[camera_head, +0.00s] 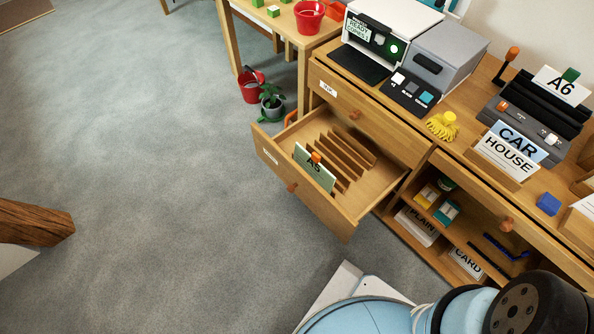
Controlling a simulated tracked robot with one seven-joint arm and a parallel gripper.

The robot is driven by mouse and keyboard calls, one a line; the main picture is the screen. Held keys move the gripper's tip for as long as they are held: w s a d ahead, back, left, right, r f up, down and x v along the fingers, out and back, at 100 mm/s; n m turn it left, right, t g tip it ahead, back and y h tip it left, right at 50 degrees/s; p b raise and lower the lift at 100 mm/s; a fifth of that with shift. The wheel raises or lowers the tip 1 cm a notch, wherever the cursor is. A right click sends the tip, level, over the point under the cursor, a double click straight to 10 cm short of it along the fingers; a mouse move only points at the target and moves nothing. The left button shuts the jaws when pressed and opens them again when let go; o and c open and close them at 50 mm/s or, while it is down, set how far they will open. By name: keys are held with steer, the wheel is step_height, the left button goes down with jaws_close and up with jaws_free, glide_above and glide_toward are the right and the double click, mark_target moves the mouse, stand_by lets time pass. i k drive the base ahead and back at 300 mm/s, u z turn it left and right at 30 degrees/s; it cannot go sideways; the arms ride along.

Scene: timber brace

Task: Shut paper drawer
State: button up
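The paper drawer (291,189) is a wooden drawer pulled well out of the cabinet. It has a small white label and an orange-brown knob (292,187) on its front. Inside it stand several wooden dividers and a green card marked A5 (314,167). My blue and black arm shows at the bottom right, apart from the drawer. My gripper is not recognisable in this view.
A shut drawer (355,113) sits just above the open one. Open shelves to the right hold boxes and paper marked PLAIN (417,225) and CARD. Grey floor is clear left of the drawer.

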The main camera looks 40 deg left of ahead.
mark_target(365, 172)
steer(key=z, duration=0.3)
steer(key=i, duration=0.1)
steer(key=u, duration=3.6)
steer(key=k, duration=0.45)
steer(key=z, duration=1.25)
steer(key=i, duration=0.55)
steer(key=u, duration=0.2)
